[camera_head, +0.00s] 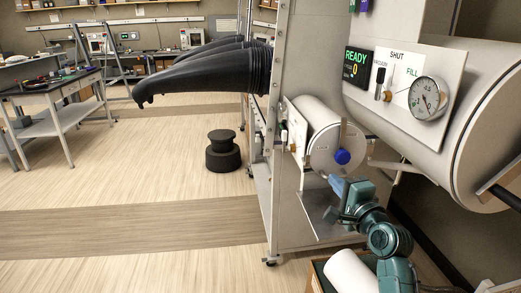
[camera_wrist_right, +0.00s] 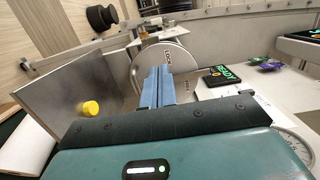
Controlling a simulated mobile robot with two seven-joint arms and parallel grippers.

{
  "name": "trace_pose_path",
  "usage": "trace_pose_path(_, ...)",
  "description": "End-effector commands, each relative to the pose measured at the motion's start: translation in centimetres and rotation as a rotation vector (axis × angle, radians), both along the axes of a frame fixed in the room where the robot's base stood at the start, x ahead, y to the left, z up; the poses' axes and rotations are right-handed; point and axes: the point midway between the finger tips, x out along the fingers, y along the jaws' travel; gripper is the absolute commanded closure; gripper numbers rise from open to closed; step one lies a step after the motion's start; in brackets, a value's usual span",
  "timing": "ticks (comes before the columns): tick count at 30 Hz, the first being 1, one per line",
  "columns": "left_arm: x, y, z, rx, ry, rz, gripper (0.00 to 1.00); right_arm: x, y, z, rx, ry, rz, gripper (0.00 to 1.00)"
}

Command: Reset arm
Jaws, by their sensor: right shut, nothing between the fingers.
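My right arm comes in from the lower right in the head view. My right gripper (camera_head: 336,184) has its blue fingers together and empty, just below the small round chamber door (camera_head: 322,150) with a blue knob (camera_head: 343,157). In the right wrist view the blue fingers (camera_wrist_right: 158,88) are pressed together, with a round plate marked with a lock label (camera_wrist_right: 178,62) behind them. My left gripper is in neither view.
A panel with a gauge (camera_head: 428,98) and a display reading READY 0 (camera_head: 357,67) is on the large chamber (camera_head: 480,110). Black gloves (camera_head: 205,70) stick out to the left. A black stool (camera_head: 223,152) stands on open floor. A white roll (camera_head: 350,272) lies at the bottom.

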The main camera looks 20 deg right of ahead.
Motion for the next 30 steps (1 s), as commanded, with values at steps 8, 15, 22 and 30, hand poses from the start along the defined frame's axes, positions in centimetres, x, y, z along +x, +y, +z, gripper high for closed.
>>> trace_pose_path(8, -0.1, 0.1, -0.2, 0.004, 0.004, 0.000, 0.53, -1.2, 3.1, -5.6, -0.256, 0.129, 0.051, 1.00)
trace_pose_path(15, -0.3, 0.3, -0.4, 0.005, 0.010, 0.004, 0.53, -8.7, 12.1, -19.0, -0.934, 0.349, 0.327, 1.00)
trace_pose_path(22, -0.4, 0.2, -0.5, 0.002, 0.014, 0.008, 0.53, -18.3, 19.4, -26.5, -1.392, 0.359, 0.635, 1.00)
trace_pose_path(30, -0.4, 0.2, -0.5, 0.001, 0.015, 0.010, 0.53, -22.5, 22.2, -28.5, -1.554, 0.317, 0.762, 1.00)
